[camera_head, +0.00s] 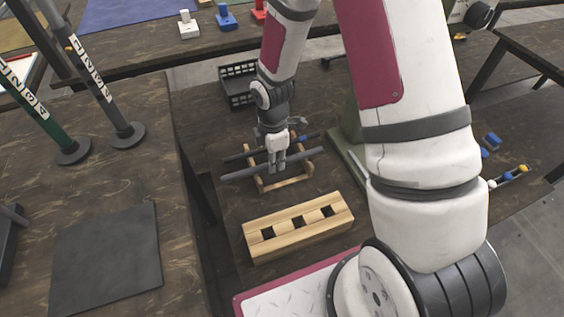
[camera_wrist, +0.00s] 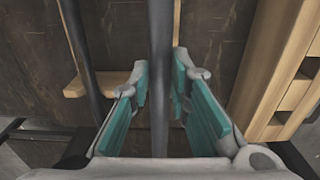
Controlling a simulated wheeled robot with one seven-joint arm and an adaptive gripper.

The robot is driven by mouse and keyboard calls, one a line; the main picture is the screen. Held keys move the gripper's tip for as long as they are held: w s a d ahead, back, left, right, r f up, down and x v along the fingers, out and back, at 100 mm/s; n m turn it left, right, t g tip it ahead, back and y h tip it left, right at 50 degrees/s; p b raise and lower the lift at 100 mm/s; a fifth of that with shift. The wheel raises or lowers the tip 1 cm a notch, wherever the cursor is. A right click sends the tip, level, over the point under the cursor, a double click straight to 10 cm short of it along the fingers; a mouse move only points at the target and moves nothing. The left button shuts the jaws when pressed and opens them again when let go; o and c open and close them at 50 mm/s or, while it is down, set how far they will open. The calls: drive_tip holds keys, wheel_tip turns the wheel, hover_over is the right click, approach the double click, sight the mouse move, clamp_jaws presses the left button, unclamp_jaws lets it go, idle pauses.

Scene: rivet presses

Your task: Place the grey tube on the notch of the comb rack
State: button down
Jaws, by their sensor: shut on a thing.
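My gripper (camera_head: 277,167) points down over the comb rack and is shut on a grey tube (camera_head: 241,174). In the wrist view this tube (camera_wrist: 160,70) runs lengthwise between the two teal-padded fingers. The comb rack (camera_head: 287,183) is a low, light-wood frame on the dark table, below my gripper. The held tube lies across the rack's near part in the picture; I cannot tell whether it touches the wood. A second grey tube (camera_wrist: 82,45) runs roughly parallel to it, farther back across the rack. The notches are too small or hidden to make out.
A wooden block with square holes (camera_head: 298,226) stands just in front of the rack. A black crate (camera_head: 238,84) is behind. Small blue and yellow parts (camera_head: 491,141) lie at the right. A left table holds numbered posts (camera_head: 127,131) and a dark mat (camera_head: 105,255).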

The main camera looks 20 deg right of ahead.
drive_tip(key=d+f, duration=0.1)
drive_tip(key=w+d+f+b, duration=0.1)
drive_tip(key=d+f, duration=0.1)
drive_tip(key=f, duration=0.1)
drive_tip(key=shift+w+b, duration=0.2)
drive_tip(key=shift+b, duration=0.15)
drive_tip(key=shift+r, duration=0.1)
drive_tip(key=c, duration=1.5)
unclamp_jaws()
drive_tip(key=shift+a, duration=0.1)
wheel_tip(320, 180, up, 12)
drive_tip(key=p, duration=0.3)
drive_tip(key=shift+r+p, duration=0.1)
drive_tip(key=shift+p, duration=0.2)
